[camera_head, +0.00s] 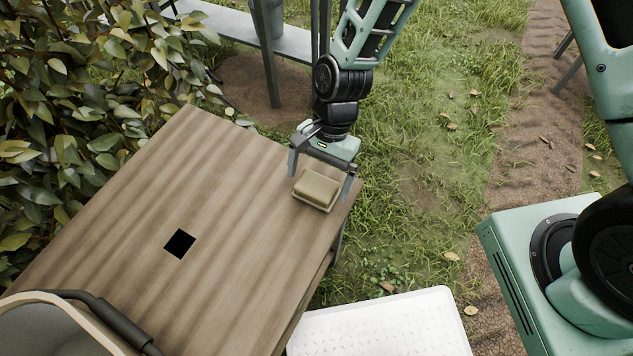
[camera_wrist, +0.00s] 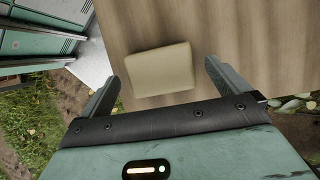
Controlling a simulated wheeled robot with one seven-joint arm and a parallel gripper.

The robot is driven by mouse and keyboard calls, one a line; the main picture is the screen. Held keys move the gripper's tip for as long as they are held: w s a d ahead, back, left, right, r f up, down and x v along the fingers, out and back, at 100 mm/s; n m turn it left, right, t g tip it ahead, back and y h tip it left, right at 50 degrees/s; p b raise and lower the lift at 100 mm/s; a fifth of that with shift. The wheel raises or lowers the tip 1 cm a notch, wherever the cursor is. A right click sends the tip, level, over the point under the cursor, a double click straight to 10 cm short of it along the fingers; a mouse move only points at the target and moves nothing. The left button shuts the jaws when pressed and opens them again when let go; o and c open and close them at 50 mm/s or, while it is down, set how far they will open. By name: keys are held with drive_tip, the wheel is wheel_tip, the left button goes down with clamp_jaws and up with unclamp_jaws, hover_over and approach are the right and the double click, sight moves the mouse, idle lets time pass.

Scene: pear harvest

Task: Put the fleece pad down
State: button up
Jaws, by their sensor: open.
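The fleece pad (camera_head: 316,190) is a small beige block with rounded edges. It lies on the wooden table (camera_head: 225,195) near its right edge. In the wrist view the pad (camera_wrist: 160,70) sits between and beyond my fingertips, with bare wood around it. My gripper (camera_head: 319,186) is open above the pad, with one finger on each side of it. In the wrist view both fingers of my gripper (camera_wrist: 163,75) stand apart from the pad. The pad's underside is hidden.
A black square (camera_head: 180,244) marks the table's middle. A leafy bush (camera_head: 90,90) borders the table's left side. A grey bench (camera_head: 235,25) with a bucket (camera_head: 268,18) stands behind. Grass lies to the right. Bare table wood is free left of the pad.

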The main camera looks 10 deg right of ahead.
drive_tip(key=v, duration=0.9)
drive_tip(key=s+d+r+n+t+h, duration=0.2)
drive_tip(key=s+d+r+n, duration=0.3)
drive_tip(key=s+r+n, duration=0.9)
wheel_tip(320, 180, up, 2)
drive_tip(key=shift+s+d+r+n+t+p, duration=0.1)
drive_tip(key=shift+s+d+n+t+p, duration=0.15)
drive_tip(key=shift+s+n+t+p, duration=0.35)
drive_tip(key=shift+w, duration=0.2)
wheel_tip(320, 180, up, 10)
drive_tip(key=p, duration=0.9)
